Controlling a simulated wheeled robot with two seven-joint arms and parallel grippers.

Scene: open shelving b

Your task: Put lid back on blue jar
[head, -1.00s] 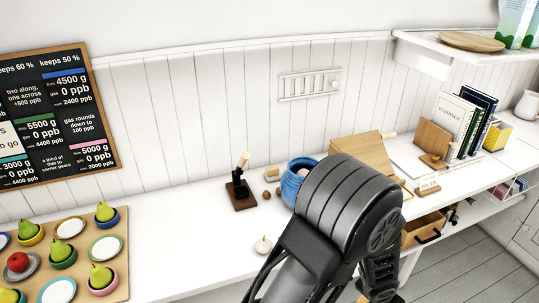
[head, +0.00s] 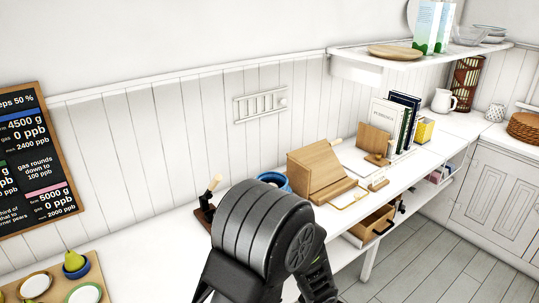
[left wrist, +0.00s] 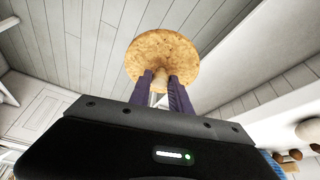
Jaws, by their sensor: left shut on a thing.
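My left gripper (left wrist: 160,82) is shut on the knob of a round cork lid (left wrist: 162,55) in the left wrist view. The lid is held out beyond the fingertips, with grey floorboards behind it. The blue jar (head: 284,183) stands on the white counter in the head view, mostly hidden behind a dark arm link of mine. Only part of its upper side shows. The lid is apart from the jar, and the left gripper is hidden in the head view. My right gripper is not in view.
A wooden stand (head: 318,172) is just right of the jar. A small dark stand with a wooden handle (head: 210,190) is left of it. Books (head: 392,125) stand farther right. A wall shelf (head: 372,64) is above.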

